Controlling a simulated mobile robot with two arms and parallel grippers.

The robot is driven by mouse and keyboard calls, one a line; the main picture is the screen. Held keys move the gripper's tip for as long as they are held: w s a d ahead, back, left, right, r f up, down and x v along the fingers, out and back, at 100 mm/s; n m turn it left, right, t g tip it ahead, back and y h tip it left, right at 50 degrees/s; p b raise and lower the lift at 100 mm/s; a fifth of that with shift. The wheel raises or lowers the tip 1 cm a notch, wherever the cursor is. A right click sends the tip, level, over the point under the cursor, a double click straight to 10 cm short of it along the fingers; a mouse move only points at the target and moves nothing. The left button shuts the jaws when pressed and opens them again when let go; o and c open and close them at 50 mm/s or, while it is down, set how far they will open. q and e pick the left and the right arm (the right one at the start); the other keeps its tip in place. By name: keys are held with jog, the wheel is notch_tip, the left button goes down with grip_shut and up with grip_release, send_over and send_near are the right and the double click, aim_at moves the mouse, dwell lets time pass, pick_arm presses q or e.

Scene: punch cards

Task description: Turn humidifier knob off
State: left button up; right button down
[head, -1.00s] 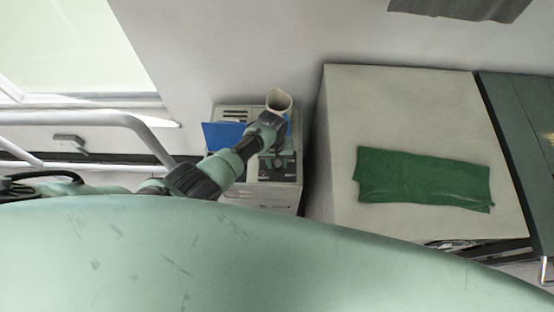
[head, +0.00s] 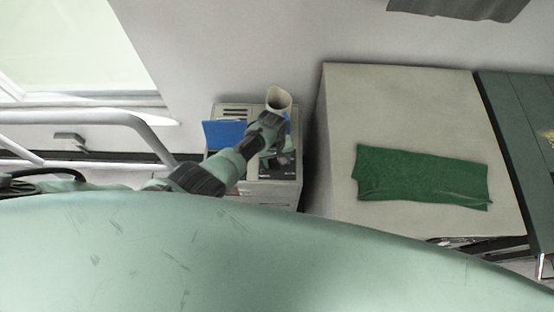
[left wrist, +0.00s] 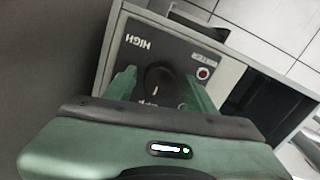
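The humidifier (head: 232,112) is a pale box with a white spout (head: 278,99) on top, standing against the wall left of a large beige cabinet. In the left wrist view its dark control panel (left wrist: 180,55) carries upside-down "HIGH" lettering, a round black knob (left wrist: 158,77) with a pale pointer mark, and a red light or button (left wrist: 203,73). My left gripper (left wrist: 160,80) is open, its green fingers apart on either side of the knob, with gaps showing. It also shows at the humidifier in the head view (head: 279,156). My right gripper is out of view.
A blue panel (head: 224,134) is at the humidifier's left. The beige cabinet (head: 400,105) with a green cloth (head: 420,178) stands close on the right. A grey rail (head: 90,118) runs along the left below the window.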

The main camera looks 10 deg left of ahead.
aim_at(276, 162)
pick_arm(q)
jog(key=shift+r, duration=0.1)
jog(key=shift+r, duration=0.35)
jog(key=r+p, duration=0.1)
jog(key=r, duration=0.5)
jog(key=shift+a+p, duration=0.2)
jog(key=shift+p, duration=0.15)
jog(key=shift+s+r, duration=0.1)
jog(key=shift+r, duration=0.35)
